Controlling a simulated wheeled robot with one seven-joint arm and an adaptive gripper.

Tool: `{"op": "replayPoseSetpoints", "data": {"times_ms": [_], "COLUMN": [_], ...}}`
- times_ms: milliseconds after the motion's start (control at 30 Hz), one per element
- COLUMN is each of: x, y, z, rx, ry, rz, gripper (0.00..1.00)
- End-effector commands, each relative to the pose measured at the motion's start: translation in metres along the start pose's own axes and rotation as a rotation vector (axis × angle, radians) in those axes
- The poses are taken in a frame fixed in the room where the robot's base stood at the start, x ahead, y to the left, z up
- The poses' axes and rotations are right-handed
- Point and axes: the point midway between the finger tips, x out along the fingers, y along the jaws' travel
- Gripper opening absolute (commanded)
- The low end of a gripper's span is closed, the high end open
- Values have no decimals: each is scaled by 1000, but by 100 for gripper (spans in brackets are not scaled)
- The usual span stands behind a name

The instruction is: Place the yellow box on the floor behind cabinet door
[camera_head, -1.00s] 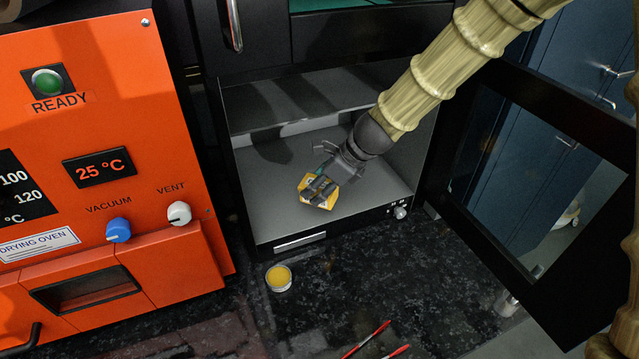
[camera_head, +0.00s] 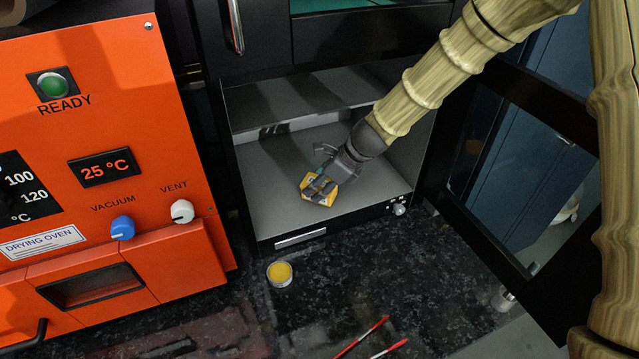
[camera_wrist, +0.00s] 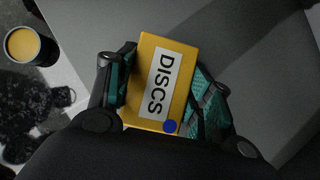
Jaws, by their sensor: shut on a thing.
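The yellow box (camera_wrist: 158,82) has a white label reading "DISCS" and a blue dot at one corner. My gripper (camera_head: 318,188) is shut on it, with one finger on each side of the box in the wrist view. In the head view the yellow box (camera_head: 306,183) is inside the open dark cabinet, at or just above its grey floor (camera_head: 270,205), near the front. I cannot tell whether it touches the floor. The cabinet door (camera_head: 520,180) stands wide open to the right of the compartment.
A small round tin with yellow contents (camera_head: 280,273) stands on the dark counter in front of the cabinet. Red-tipped tools (camera_head: 362,338) lie nearer. An orange drying oven (camera_head: 110,170) stands on the left. A shelf (camera_head: 300,95) is above the cabinet floor.

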Motion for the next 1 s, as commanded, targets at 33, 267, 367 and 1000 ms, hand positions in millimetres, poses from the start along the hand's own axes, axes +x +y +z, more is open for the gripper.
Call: {"op": "replayPoseSetpoints", "data": {"times_ms": [33,267,367,1000], "x": [0,2,2,-28], "y": [0,0,0,0], "z": [0,-1,-1,0], "rx": [0,0,1,-1], "ry": [0,0,0,0], "rz": [0,0,0,-2], "gripper": [25,64,73,73]}}
